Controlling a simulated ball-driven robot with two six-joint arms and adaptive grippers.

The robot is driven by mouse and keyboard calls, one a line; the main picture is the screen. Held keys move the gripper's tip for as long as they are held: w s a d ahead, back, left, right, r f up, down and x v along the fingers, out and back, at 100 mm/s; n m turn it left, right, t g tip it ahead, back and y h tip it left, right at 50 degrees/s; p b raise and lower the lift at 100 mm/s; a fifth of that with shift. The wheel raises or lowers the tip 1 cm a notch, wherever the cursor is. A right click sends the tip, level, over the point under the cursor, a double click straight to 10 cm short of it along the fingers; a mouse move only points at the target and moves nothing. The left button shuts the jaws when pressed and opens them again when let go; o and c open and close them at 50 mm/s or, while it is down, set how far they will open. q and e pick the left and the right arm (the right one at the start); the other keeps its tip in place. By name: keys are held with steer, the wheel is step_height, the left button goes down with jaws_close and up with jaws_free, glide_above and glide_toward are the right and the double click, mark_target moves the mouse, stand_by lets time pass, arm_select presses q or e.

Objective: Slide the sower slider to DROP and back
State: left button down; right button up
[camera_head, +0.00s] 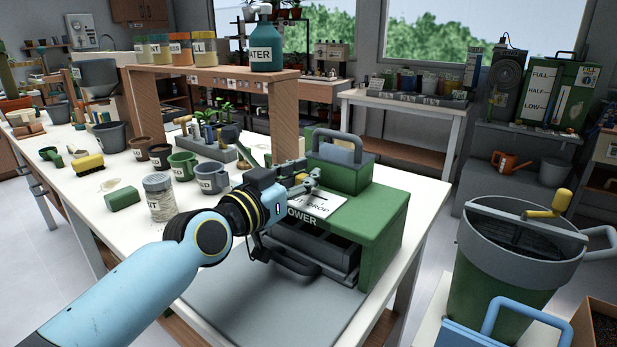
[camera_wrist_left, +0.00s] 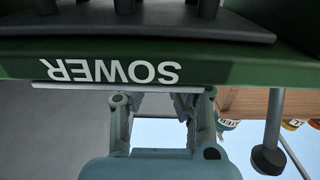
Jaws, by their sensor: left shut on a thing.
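The sower (camera_head: 385,215) is a green box on the white bench, with SOWER on its front and a pale top plate (camera_head: 322,203) reading DROP. Its front lettering shows upside down in the left wrist view (camera_wrist_left: 110,71). My left gripper (camera_head: 308,180) reaches over the plate from the left and is shut on the slider at the plate's far left side. The fingers (camera_wrist_left: 160,102) hide the slider in the head view; in the left wrist view the plate's edge cuts off the fingertips. My right gripper is not in view.
A dark drawer (camera_head: 310,250) with a handle sits under the sower's top. A green handled block (camera_head: 337,172) stands at its back. A green bucket (camera_head: 510,270) stands at right.

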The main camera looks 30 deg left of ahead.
arm_select(q)
steer(key=c, duration=1.2)
jaws_free()
steer(key=shift+a, duration=0.25)
steer(key=shift+o, duration=0.2)
steer(key=shift+s, duration=0.1)
steer(key=shift+s+f, duration=0.1)
steer(key=shift+s, duration=0.25)
steer(key=s, duration=0.6)
steer(key=shift+s+a, duration=0.25)
steer(key=shift+a, duration=0.2)
